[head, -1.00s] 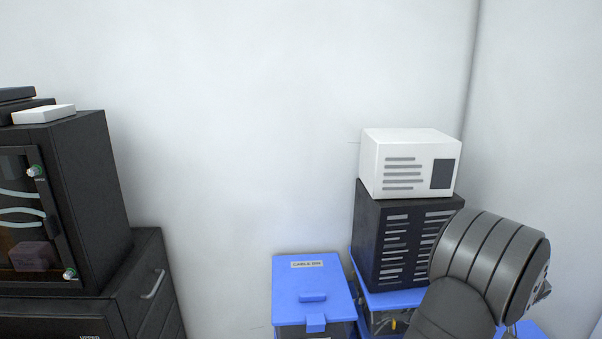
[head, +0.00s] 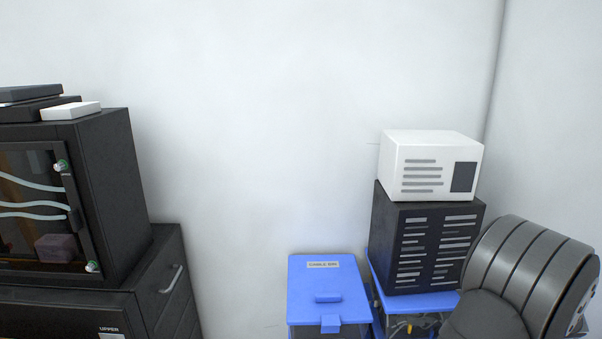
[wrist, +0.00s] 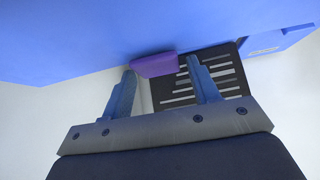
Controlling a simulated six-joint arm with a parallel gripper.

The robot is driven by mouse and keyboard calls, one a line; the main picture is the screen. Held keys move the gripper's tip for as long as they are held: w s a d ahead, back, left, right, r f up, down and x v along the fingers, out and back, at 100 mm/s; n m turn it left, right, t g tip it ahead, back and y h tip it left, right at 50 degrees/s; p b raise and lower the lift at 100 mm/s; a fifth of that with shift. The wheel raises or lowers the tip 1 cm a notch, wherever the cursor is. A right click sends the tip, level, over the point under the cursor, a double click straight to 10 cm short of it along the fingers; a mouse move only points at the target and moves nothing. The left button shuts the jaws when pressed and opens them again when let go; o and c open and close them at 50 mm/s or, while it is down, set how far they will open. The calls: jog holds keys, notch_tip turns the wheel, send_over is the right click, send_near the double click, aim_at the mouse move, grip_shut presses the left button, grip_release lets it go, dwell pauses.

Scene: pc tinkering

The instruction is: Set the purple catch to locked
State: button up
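The purple catch (wrist: 156,64) shows in the wrist view as a small purple block at the edge of a large blue surface (wrist: 110,35). My gripper (wrist: 161,68) is open, with its two blue-grey fingers apart. The catch appears between the fingertips, closer to the left one; I cannot tell whether either finger touches it. No catch is clearly visible in the head view, and neither is my gripper. Whether the catch is locked cannot be read.
In the head view a blue-lidded bin (head: 327,285) stands low in the middle. Right of it, a black box (head: 428,245) with a white box (head: 431,165) on top rests on blue. A dark computer case (head: 115,195) stands on a drawer cabinet (head: 165,275) at left.

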jog(key=shift+r, duration=3)
notch_tip(320, 180, down, 6)
jog(key=shift+f, duration=0.2)
jog(key=shift+w+r, duration=0.2)
jog(key=shift+g, duration=0.4)
jog(key=shift+s, duration=0.1)
